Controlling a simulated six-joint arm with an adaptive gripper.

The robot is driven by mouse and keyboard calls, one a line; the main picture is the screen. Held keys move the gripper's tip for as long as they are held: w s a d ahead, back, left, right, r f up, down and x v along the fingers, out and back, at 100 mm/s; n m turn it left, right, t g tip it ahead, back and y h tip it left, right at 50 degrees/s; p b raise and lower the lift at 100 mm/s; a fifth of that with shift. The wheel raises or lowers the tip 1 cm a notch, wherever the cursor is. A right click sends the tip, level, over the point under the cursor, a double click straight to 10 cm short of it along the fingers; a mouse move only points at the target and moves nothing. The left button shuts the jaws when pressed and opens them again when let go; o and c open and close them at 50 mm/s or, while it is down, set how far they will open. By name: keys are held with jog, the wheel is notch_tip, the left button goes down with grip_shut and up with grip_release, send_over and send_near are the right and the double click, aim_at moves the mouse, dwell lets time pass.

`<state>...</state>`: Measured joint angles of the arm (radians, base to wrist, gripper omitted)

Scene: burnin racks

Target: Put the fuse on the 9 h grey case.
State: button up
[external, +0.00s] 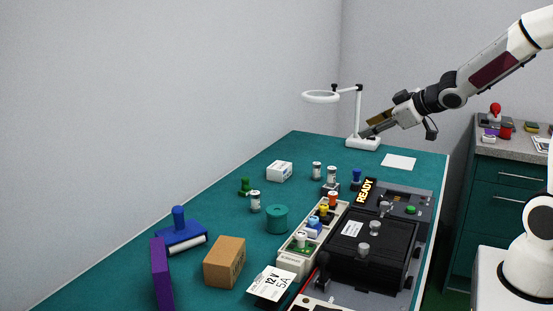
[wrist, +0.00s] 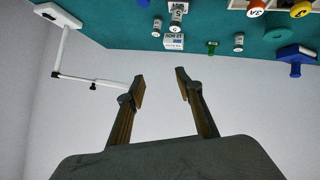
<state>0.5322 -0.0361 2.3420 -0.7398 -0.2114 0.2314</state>
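My gripper (external: 369,127) is open and empty, high over the far end of the bench; in the wrist view its fingers (wrist: 160,80) stand apart with only wall between them. More with coloured caps, including an orange one (external: 333,198), stand in a pale rack (external: 291,262). In the wrist view one orange cap (wrist: 255,8) reads 3A. A grey case (external: 420,200) with a dark lid (external: 350,262) lies at right. I cannot read a 9 h mark.
A ring lamp (external: 321,97) on a white stand (external: 362,143) is close beside my gripper. A READY sign (external: 364,191) rises behind the lid.

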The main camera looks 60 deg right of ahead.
jog(key=s+a+g+y, duration=0.4)
jog(key=s+a+g, duration=0.1)
jog(key=s+a, duration=1.8)
jog(key=shift+s+r, duration=0.15)
jog(key=shift+s, duration=0.55)
